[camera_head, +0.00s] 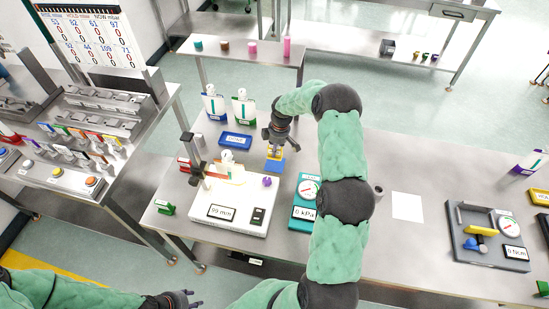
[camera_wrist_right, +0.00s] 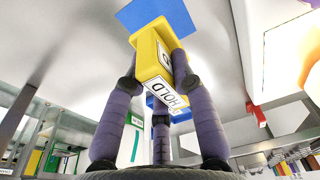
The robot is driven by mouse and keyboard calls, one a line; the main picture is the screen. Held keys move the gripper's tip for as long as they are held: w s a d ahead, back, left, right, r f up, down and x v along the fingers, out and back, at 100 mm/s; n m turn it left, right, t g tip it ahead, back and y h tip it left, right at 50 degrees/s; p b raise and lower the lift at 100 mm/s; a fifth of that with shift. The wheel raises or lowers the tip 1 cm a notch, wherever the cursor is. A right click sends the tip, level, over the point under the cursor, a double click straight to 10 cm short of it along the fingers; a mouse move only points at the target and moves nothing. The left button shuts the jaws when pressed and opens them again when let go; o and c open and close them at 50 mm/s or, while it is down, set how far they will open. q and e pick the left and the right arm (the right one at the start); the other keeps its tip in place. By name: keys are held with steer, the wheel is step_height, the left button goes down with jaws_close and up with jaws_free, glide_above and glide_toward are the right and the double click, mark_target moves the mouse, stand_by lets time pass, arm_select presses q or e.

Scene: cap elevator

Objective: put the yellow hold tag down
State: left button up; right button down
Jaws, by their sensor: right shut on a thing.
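The yellow hold tag (camera_head: 274,153) is in my right gripper (camera_head: 275,147), over the steel table behind the white scale-like device. In the right wrist view the yellow tag (camera_wrist_right: 152,55), with a white HOLD label, sits between the purple fingers of the right gripper (camera_wrist_right: 160,85). A flat blue piece (camera_wrist_right: 155,18) is at the tag's far end; in the head view blue (camera_head: 275,166) shows just below the tag. I cannot tell whether the blue is part of the tag or touches the table. My left gripper (camera_head: 177,300) is low at the bottom edge, away from the tag.
A blue tray (camera_head: 235,140) lies left of the right gripper. The white device (camera_head: 228,205) with a display is in front, and a teal gauge box (camera_head: 303,205) is to the right. White bottles (camera_head: 243,108) stand behind. A white sheet (camera_head: 407,206) lies further right.

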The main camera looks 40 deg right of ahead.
step_height(320, 180, down, 2)
steer(key=shift+w, duration=0.1)
step_height(320, 180, down, 3)
steer(key=shift+f, duration=0.2)
steer(key=shift+f+b, duration=0.15)
steer(key=shift+b, duration=0.2)
steer(key=c, duration=1)
jaws_free()
